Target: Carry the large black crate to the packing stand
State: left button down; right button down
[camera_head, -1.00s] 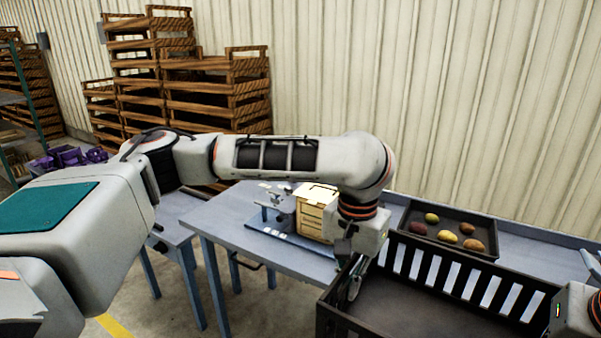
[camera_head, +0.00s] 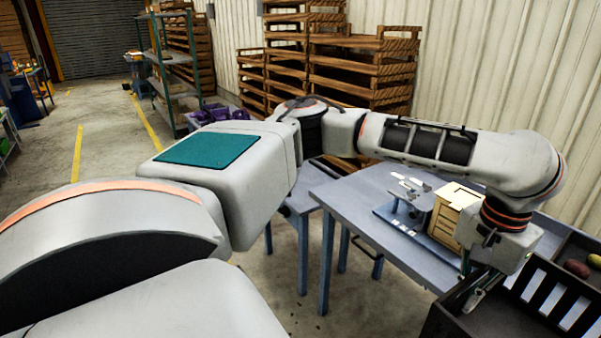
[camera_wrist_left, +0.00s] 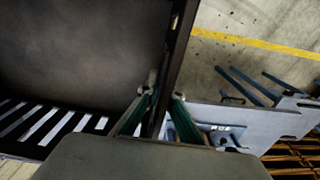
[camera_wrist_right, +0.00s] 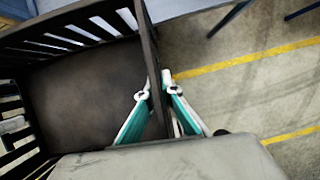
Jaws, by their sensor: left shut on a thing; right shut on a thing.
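The large black crate (camera_head: 470,322) shows only in part at the lower right of the head view. It has slatted long sides and looks empty in the left wrist view (camera_wrist_left: 80,50) and the right wrist view (camera_wrist_right: 90,90). My left gripper (camera_head: 478,287) is shut on one end wall, with a finger on each side of it in the left wrist view (camera_wrist_left: 161,95). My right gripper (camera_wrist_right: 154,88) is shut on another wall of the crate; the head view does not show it. I cannot tell which surface is the packing stand.
A blue-grey table (camera_head: 350,208) stands beyond my left arm, with a scale-like device (camera_head: 415,205) and a small wooden box (camera_head: 455,212) on it. A dark tray (camera_head: 585,245) with potatoes lies at the right edge. Wooden crates (camera_head: 360,70) are stacked by the wall. Open floor (camera_head: 100,140) lies left.

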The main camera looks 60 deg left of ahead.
aim_at(303, 179)
jog(key=k+j, duration=0.1)
jog(key=j, duration=1.35)
jog(key=k+j, duration=0.1)
jog(key=j, duration=1.3)
jog(key=k+j+u, duration=0.1)
jog(key=j, duration=1.35)
